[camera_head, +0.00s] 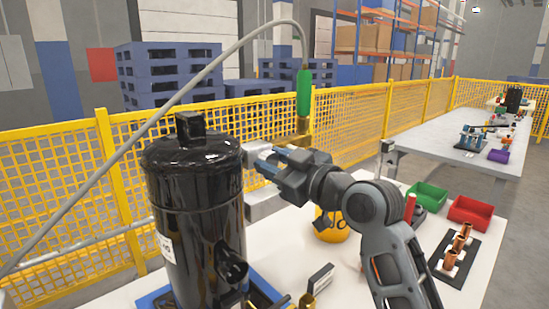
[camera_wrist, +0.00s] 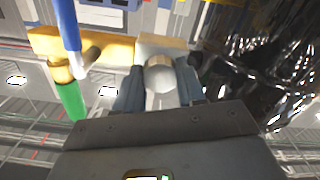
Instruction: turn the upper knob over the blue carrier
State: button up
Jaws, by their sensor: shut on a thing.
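The black compressor (camera_head: 195,210) stands upright on the blue carrier (camera_head: 262,293), at the left of the white table. The upper knob (camera_wrist: 160,74) is a round, light grey cap in front of a pale block in the wrist view. My gripper (camera_head: 270,163) is just right of the compressor's upper part. In the wrist view its two dark fingers stand either side of the knob, shut on it. In the head view the gripper hides the knob. A green hose handle (camera_head: 304,92) with a brass end hangs above and right of the gripper; it also shows in the wrist view (camera_wrist: 70,100).
A grey hose arches from the green handle over the compressor. Green (camera_head: 427,196) and red (camera_head: 470,212) bins and a black rack (camera_head: 452,270) of copper pieces are at the right. A yellow container (camera_head: 330,228) stands behind my arm. A yellow fence (camera_head: 345,115) runs behind.

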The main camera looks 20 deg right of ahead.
jog(key=m+p, duration=0.2)
jog(key=m, duration=0.2)
jog(key=shift+r+m, duration=0.1)
jog(key=shift+m, duration=0.2)
jog(key=m+p, duration=0.3)
jog(key=m, duration=0.1)
jog(key=shift+m, duration=0.3)
jog(key=m+p, duration=0.3)
jog(key=m, duration=0.1)
jog(key=shift+m, duration=0.3)
jog(key=m+p, duration=0.2)
jog(key=m, duration=0.2)
jog(key=shift+p, duration=0.35)
jog(key=m, duration=0.8)
jog(key=shift+f+m, duration=0.2)
jog(key=shift+m, duration=0.1)
jog(key=m, duration=0.4)
jog(key=shift+m, duration=2)
